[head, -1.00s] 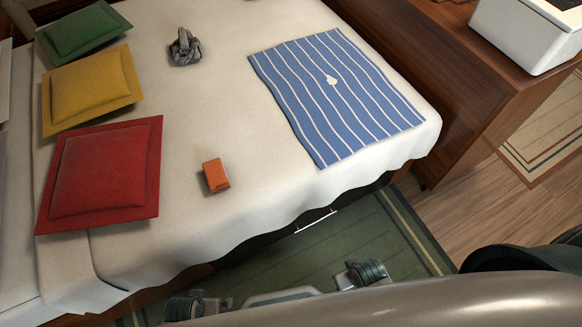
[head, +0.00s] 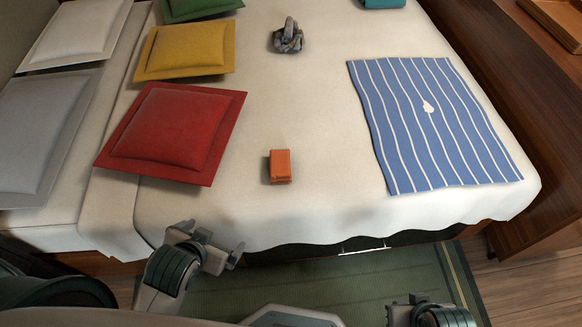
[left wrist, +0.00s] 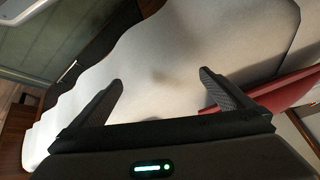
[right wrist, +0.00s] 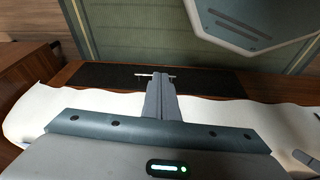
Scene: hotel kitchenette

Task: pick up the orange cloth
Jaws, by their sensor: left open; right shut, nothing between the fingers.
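The orange cloth (head: 280,166) is a small folded block lying on the white bed, right of the red pillow, in the head view. I do not see it in either wrist view. My left gripper (head: 212,244) is at the bed's near edge, below and left of the cloth, apart from it. In the left wrist view its two fingers (left wrist: 160,82) are spread over the white bedding with nothing between them. My right gripper (right wrist: 159,82) is shut and empty in the right wrist view, and only partly shows at the bottom of the head view.
A red pillow (head: 175,132) and a yellow pillow (head: 185,50) lie left of the cloth. A grey crumpled object (head: 288,38) lies farther back. A blue striped cloth (head: 430,120) is spread to the right. The bedding around the orange cloth is clear.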

